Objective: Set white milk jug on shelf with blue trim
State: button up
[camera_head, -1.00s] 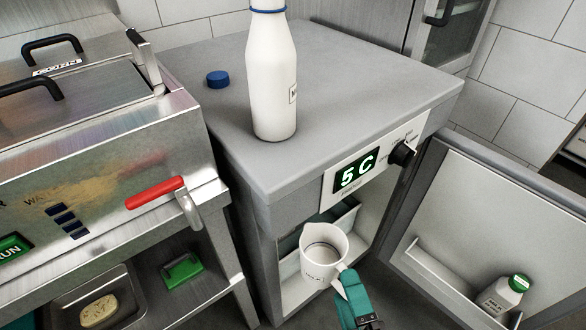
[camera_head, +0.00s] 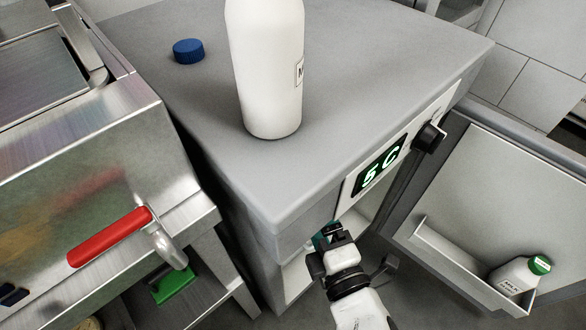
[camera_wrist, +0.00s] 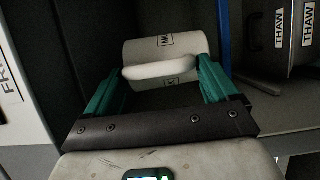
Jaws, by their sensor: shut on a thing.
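The white milk jug (camera_wrist: 188,48) shows in the wrist view, lying sideways in that picture with dark lettering on its body. My gripper (camera_wrist: 160,72) is shut on its handle, a teal finger at each side. In the head view my gripper (camera_head: 329,236) reaches into the open front of the grey fridge (camera_head: 292,265), and the jug is hidden there. A blue strip (camera_wrist: 224,35) stands just right of the jug in the wrist view; I cannot tell whether it is the shelf's trim. Whether the jug touches a shelf is unclear.
The fridge door (camera_head: 505,185) is open at right, with a green-capped milk bottle (camera_head: 519,276) in its bin. A tall white bottle (camera_head: 268,75) and blue cap (camera_head: 188,51) are on top. A red-handled steel machine (camera_head: 100,190) is left. Dark THAW-labelled containers (camera_wrist: 292,45) show right.

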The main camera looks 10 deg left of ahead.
jog(key=b+x, duration=0.1)
jog(key=x, duration=1.1)
jog(key=shift+b, duration=0.35)
notch_tip(320, 180, down, 3)
jog(key=b, duration=0.2)
jog(key=shift+f+b, duration=0.25)
jog(key=shift+b, duration=0.15)
jog(key=shift+f, duration=0.15)
jog(key=o, duration=1.3)
jog(key=p+v, duration=0.2)
jog(key=v, duration=1)
jog(key=shift+r, duration=0.2)
